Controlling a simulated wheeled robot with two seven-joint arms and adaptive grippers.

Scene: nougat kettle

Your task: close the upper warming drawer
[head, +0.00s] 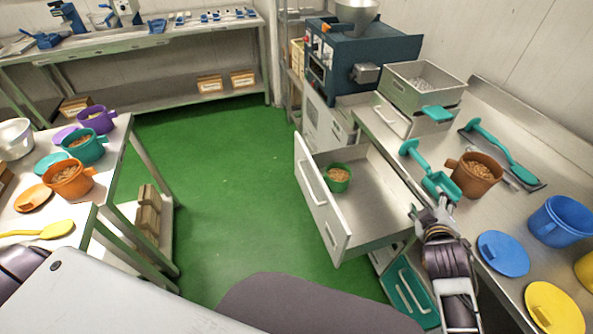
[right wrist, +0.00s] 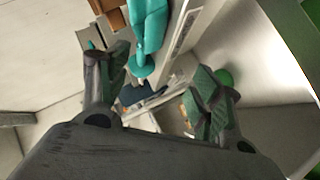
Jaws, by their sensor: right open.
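The upper warming drawer (head: 320,200) is pulled out from under the right counter, with its pale front and bar handle facing left. A green pot (head: 338,180) of brown pieces stands inside it; part of a green shape (right wrist: 225,78) also shows in the right wrist view. My right gripper (head: 432,212) is open and empty, by the counter edge to the right of the drawer's open tray, apart from the front panel. Its two fingers (right wrist: 158,90) show in the right wrist view with nothing between them. My left gripper is out of view.
A teal panel with a handle (head: 408,298) sits below the drawer. Left tables hold pots (head: 70,178). Green floor (head: 220,180) left of the drawer is clear.

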